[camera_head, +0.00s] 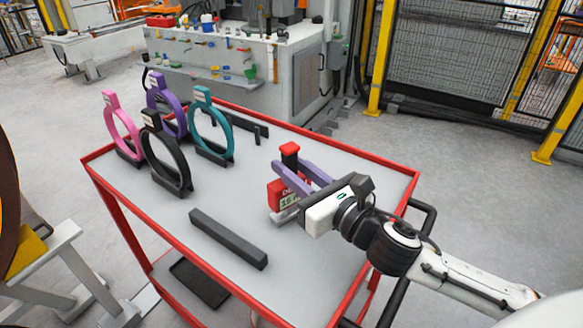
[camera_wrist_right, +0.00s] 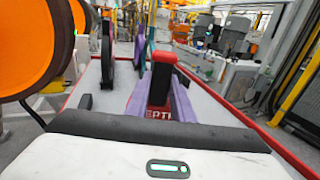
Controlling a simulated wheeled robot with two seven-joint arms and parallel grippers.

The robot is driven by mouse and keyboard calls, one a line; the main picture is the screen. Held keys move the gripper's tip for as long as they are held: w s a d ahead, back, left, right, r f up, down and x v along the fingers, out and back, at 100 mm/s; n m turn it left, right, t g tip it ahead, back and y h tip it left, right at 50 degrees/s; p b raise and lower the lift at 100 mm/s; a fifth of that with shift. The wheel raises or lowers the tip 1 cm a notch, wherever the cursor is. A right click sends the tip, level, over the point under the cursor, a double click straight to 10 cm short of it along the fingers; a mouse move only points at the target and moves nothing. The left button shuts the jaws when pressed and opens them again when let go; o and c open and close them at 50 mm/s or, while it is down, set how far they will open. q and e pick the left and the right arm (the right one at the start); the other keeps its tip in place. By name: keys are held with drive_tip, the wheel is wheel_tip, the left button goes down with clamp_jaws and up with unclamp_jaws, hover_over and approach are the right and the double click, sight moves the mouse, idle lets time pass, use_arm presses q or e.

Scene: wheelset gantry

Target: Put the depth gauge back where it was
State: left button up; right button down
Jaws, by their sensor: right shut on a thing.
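The depth gauge (camera_head: 277,195) is red, with a pale label and a red-topped upright post. My right gripper (camera_head: 296,180), with purple fingers, is shut on it over the right half of the cart top. A grey foot shows under the gauge; I cannot tell whether it touches the surface. My left gripper is in neither view.
The red-rimmed grey cart (camera_head: 330,148) holds pink (camera_head: 110,128), black (camera_head: 150,145), purple (camera_head: 172,97) and teal (camera_head: 203,104) ring gauges on stands at left. A dark bar (camera_head: 228,238) lies at the front. A low dark holder (camera_head: 245,124) lies behind. Bare surface surrounds the gauge.

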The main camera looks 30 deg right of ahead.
drive_tip(key=c, duration=1.5)
unclamp_jaws()
drive_tip(key=shift+f, duration=0.15)
drive_tip(key=shift+c, duration=0.2)
drive_tip(key=shift+r, duration=0.2)
drive_tip(key=shift+s+f, duration=0.1)
drive_tip(key=shift+s, duration=0.1)
drive_tip(key=s+d+p, duration=0.1)
drive_tip(key=s, duration=1)
drive_tip(key=shift+s+d, duration=0.25)
drive_tip(key=shift+d, duration=0.05)
